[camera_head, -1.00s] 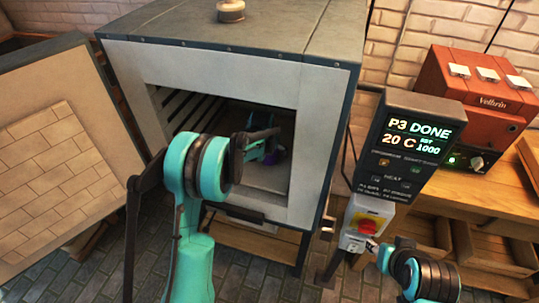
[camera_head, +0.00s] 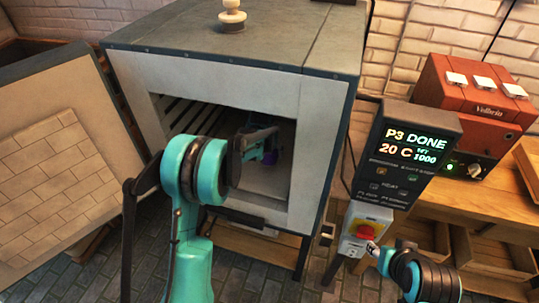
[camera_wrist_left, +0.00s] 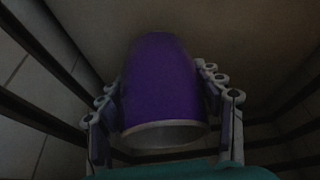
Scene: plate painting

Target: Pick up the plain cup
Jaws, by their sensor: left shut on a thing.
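The plain cup (camera_wrist_left: 160,85) is purple with a pale rim and no pattern that I can see. In the left wrist view it sits between the two fingers of my left gripper (camera_wrist_left: 165,105), which is shut on it. In the head view my left gripper (camera_head: 258,142) is inside the dark kiln chamber, with a small purple patch of the cup (camera_head: 271,157) showing beside it. The rest of the cup is hidden there. My right gripper (camera_head: 375,248) is small at the lower right, near the red switch; its fingers are unclear.
The kiln (camera_head: 310,180) stands open, its brick-lined door (camera_head: 45,170) swung to the left. Slatted dark bars line the chamber wall. A control panel (camera_head: 415,150) reads P3 DONE, 20 C. A red box (camera_head: 475,105) sits on the wooden bench (camera_head: 485,200) at right.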

